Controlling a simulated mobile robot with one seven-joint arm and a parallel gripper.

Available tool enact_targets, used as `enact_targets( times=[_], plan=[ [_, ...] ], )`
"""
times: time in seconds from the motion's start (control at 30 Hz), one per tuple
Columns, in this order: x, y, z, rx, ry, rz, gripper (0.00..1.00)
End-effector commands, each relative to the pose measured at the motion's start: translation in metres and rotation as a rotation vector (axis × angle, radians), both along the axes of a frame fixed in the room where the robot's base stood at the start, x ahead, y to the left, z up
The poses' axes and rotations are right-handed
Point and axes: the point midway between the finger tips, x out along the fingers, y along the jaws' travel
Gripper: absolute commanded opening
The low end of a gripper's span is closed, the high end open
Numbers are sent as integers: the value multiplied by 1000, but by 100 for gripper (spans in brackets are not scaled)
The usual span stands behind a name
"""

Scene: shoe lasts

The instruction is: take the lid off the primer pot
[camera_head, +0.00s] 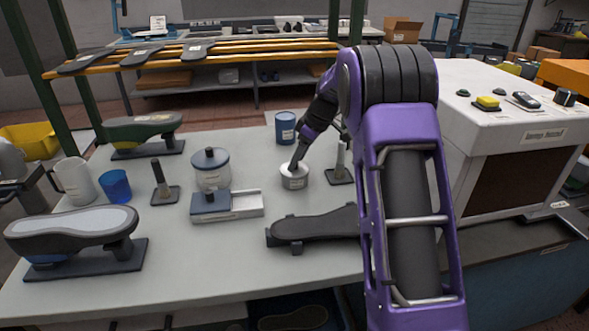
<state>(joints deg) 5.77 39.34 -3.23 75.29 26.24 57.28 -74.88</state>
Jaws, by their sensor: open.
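The likely primer pot (294,182) is a small round light-grey pot with a label on its side, standing upright on the table. A pale lid (288,171) sits on its top. My gripper (294,166) is at the top of this pot, pointing down from the upper right. Its dark fingers are small here, and I cannot tell whether they touch the lid. Another pot, a clear jar (211,172) with a blue knobbed lid, stands to the left. No label naming primer is readable.
The grey table (180,270) holds a blue can (285,127), a small stand (340,172) right of the pot, a white tray (240,206), a dark shoe last (310,226), a blue cup (116,185) and a white jug (74,181). A white machine (500,130) stands at right.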

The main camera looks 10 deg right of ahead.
Motion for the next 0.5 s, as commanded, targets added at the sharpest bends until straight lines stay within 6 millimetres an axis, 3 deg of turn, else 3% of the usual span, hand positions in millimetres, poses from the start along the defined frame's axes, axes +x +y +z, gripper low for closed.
enact_targets(
  times=[0.27, 0.5],
  plan=[
    [2, 3, -7, 0, 0, 0, 61],
    [2, 3, -7, 0, 0, 0, 20]
  ],
)
